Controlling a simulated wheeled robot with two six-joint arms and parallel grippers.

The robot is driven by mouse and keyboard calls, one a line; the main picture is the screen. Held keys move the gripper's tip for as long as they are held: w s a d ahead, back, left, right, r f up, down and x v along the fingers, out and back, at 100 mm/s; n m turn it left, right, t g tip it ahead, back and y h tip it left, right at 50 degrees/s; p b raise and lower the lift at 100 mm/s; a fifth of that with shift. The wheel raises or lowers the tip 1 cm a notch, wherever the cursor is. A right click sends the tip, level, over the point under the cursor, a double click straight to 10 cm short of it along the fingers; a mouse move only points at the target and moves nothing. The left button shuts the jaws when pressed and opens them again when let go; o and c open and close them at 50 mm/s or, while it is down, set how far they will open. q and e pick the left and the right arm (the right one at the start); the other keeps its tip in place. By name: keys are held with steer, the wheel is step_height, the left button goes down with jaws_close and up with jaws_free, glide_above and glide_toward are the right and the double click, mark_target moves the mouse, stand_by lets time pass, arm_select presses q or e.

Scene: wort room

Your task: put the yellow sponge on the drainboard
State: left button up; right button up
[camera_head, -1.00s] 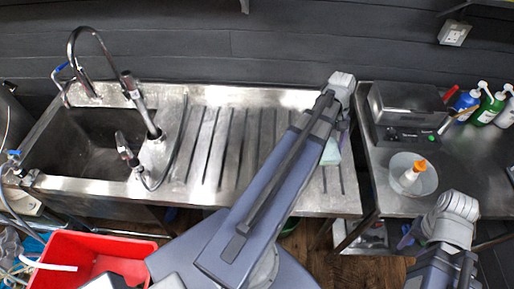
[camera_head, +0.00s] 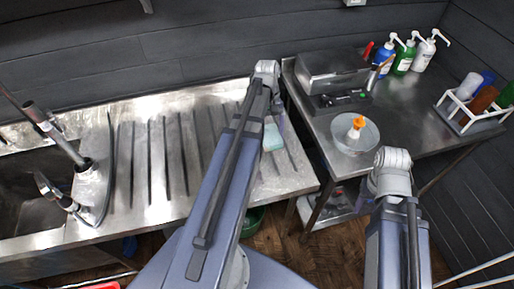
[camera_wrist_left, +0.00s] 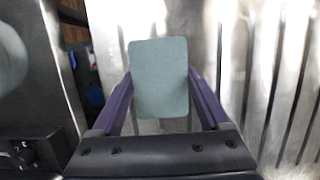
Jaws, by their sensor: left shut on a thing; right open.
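My left gripper (camera_head: 274,118) is shut on a flat block with a pale grey-green face (camera_head: 272,137), likely the sponge; no yellow side shows. In the left wrist view the block (camera_wrist_left: 158,65) sits between the two purple fingers (camera_wrist_left: 160,85). It is over the right end of the steel drainboard (camera_head: 150,150); I cannot tell whether it touches. The grooved drainboard also fills the right of the wrist view (camera_wrist_left: 265,60). My right gripper (camera_head: 366,192) is open, in front of the right table's edge, its fingers partly hidden by its wrist.
The sink (camera_head: 30,205) with its tap is at the left.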

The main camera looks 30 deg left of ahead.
mark_target(269, 129)
arm_select(q)
steer(key=shift+f+b, duration=4.35)
steer(key=shift+f, duration=0.35)
steer(key=shift+f, duration=0.1)
steer(key=shift+f, duration=0.15)
steer(key=o, duration=1.2)
steer(key=shift+c, duration=0.2)
steer(key=shift+r, duration=0.2)
steer(key=p+v, duration=1.1)
steer(key=v, duration=0.1)
steer(key=shift+r+p, duration=0.1)
steer(key=shift+p, duration=0.25)
steer(key=shift+d, duration=0.15)
